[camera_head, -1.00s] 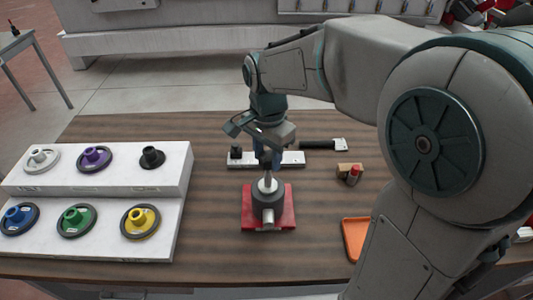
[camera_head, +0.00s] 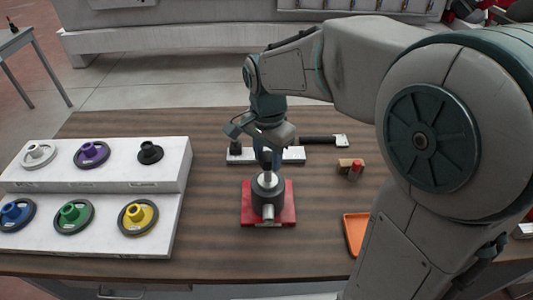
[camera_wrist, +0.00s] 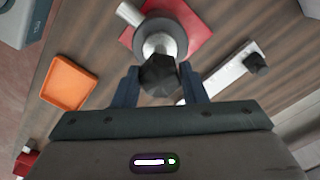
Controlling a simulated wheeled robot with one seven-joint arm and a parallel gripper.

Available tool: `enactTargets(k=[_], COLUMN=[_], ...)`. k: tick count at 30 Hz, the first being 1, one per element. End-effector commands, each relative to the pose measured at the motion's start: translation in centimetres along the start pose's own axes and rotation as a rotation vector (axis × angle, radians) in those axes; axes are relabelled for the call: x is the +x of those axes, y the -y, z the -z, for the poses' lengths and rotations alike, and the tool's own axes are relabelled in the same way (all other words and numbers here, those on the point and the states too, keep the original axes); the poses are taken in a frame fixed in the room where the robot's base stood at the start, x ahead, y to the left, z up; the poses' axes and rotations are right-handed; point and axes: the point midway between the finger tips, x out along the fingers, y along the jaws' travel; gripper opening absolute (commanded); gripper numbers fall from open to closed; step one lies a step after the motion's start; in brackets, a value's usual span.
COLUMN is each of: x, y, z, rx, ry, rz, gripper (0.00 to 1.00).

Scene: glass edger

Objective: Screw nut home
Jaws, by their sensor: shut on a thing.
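My gripper (camera_head: 267,165) points down above the spindle unit, a dark grey cylinder (camera_head: 266,188) on a red base plate (camera_head: 248,215). In the wrist view, my gripper (camera_wrist: 160,82) has its two fingers on either side of a dark faceted nut (camera_wrist: 159,74) and is shut on it. The nut is in line with the pale metal spindle (camera_wrist: 160,44), against its end in that view. The grey cylinder (camera_wrist: 180,32) and red plate (camera_wrist: 192,14) show beyond it. The thread and any gap under the nut are hidden.
A white stepped rack (camera_head: 90,187) at left holds several coloured flanged wheels. Behind the spindle lies a white strip (camera_head: 292,155) with a black knob (camera_head: 235,147). A black-handled tool (camera_head: 320,140), a small wooden block (camera_head: 345,164) and an orange tray (camera_head: 354,236) are at right.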

Motion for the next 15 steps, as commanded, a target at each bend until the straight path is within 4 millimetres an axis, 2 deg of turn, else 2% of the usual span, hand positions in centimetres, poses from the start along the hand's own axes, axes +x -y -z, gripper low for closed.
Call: enactTargets(k=[9, 15], x=[0.52, 0.53], y=[0.00, 0.00], z=[0.00, 0.02], rx=[0.012, 0.195], ry=[0.000, 0.000], rz=[0.000, 0.000], gripper=[0.15, 0.15])
